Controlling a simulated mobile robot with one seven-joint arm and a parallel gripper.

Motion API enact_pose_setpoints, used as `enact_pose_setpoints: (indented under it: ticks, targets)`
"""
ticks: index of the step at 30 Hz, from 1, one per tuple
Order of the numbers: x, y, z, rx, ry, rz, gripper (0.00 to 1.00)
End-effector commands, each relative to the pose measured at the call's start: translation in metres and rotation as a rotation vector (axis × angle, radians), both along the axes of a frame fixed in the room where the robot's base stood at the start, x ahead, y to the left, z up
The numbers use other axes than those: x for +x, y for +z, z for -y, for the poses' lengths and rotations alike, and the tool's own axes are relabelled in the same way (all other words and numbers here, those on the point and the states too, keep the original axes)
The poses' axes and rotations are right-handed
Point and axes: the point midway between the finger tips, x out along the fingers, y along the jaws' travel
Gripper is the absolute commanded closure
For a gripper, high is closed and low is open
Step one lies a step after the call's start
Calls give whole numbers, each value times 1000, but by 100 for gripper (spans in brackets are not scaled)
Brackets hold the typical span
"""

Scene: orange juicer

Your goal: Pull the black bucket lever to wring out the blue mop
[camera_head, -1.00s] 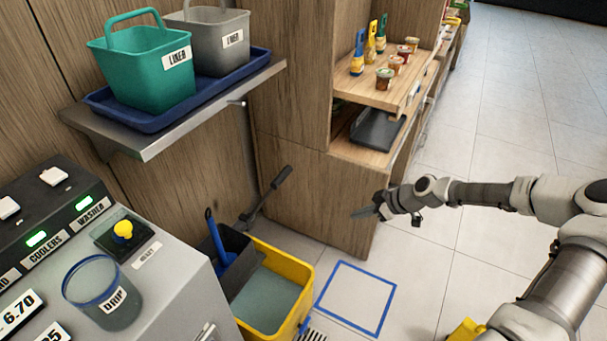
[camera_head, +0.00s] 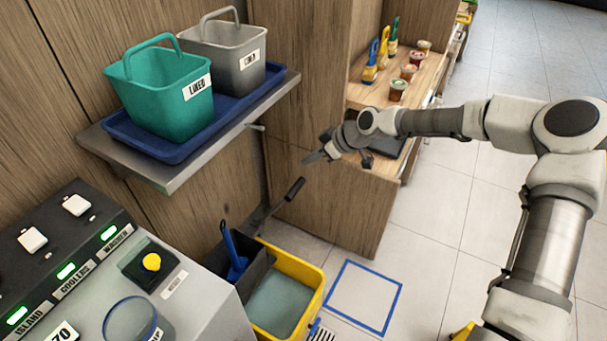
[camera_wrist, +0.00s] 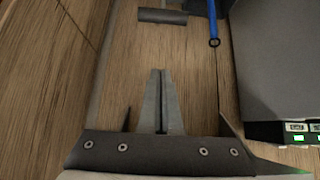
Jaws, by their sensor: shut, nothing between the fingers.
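The black lever (camera_head: 294,189) rises at a slant from the dark wringer (camera_head: 252,276) on the yellow bucket (camera_head: 316,293). Its dark grip (camera_wrist: 162,16) lies across the top of the wrist view. The blue mop (camera_head: 236,262) stands tilted in the wringer, and its blue handle (camera_wrist: 213,25) also shows in the wrist view. My gripper (camera_head: 306,160) is shut and empty, just above the lever grip and apart from it in the head view. In the wrist view the two fingers (camera_wrist: 160,72) lie together, pointing toward the grip. The mop's lower end is hidden inside the wringer.
A metal shelf (camera_head: 186,181) with a blue tray, a teal bin and a grey bin juts out at upper left. A grey control counter (camera_head: 205,300) stands at lower left. Wooden cabinets rise behind the lever. A blue floor square (camera_head: 345,297) is empty.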

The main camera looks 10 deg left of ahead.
Motion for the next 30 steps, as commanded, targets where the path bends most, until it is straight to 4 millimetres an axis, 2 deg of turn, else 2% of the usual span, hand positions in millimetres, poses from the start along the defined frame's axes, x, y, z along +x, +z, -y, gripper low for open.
enact_pose_setpoints:
  ticks: [14,20,30]
  targets:
    - [0,-2,-6,0,3,-1,100]
    - [6,-25,-24,1,6,0,100]
    - [21,-79,-70,0,6,0,100]
